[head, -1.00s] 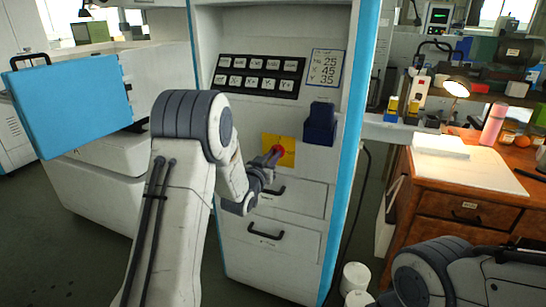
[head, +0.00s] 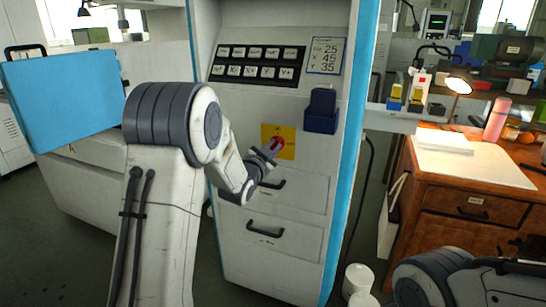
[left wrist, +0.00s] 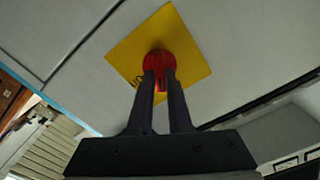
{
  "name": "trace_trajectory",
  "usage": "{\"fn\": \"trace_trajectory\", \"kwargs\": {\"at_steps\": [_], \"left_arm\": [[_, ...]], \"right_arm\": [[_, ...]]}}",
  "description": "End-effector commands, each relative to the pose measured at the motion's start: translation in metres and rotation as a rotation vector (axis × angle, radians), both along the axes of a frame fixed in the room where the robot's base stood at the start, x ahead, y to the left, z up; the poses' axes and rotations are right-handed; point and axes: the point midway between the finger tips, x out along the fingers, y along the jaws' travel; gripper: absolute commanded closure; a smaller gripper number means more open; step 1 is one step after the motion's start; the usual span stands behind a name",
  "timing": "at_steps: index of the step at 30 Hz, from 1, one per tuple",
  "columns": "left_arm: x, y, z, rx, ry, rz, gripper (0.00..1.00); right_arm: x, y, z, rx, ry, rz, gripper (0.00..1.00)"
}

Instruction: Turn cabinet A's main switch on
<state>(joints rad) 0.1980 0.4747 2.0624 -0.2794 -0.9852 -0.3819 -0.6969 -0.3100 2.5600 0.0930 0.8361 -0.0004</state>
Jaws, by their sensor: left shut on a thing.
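The main switch is a red rotary knob (head: 278,143) on a square yellow plate (head: 290,137), on the white front of the cabinet (head: 232,120) with light-blue edges. My left gripper (head: 271,149) reaches it from the lower left and is shut on the knob. In the left wrist view the red knob (left wrist: 158,60) sits between the two dark fingertips (left wrist: 160,76), with the yellow plate (left wrist: 192,45) around it, tilted in the picture. Small dark lettering on the plate is partly hidden by a finger. My right arm shows at the lower right; its gripper is out of view.
A black button panel (head: 257,62) and a number card (head: 326,55) are above the switch. A dark blue holder (head: 321,112) juts out to its right. Drawers with black handles (head: 265,232) are below. A blue panel (head: 62,100) stands left; a wooden desk (head: 470,203) stands right.

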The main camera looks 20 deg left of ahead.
Motion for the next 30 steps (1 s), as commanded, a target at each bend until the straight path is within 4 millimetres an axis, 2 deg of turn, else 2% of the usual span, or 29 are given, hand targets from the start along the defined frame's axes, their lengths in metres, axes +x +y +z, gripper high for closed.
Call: {"fn": "trace_trajectory", "kwargs": {"at_steps": [1, 21, 30], "left_arm": [[0.0, -0.001, -0.005, 0.047, -0.006, -0.001, 1.0], [0.0, -0.003, -0.008, 0.679, -0.026, -0.001, 1.0], [0.0, -0.004, -0.008, 0.9, -0.032, -0.001, 1.0]], "right_arm": [[0.0, 0.0, -0.012, 0.0, 0.0, 0.0, 1.0], [0.0, 0.0, -0.093, 0.0, 0.0, 0.0, 1.0], [0.0, 0.0, -0.122, 0.0, 0.0, 0.0, 1.0]]}}
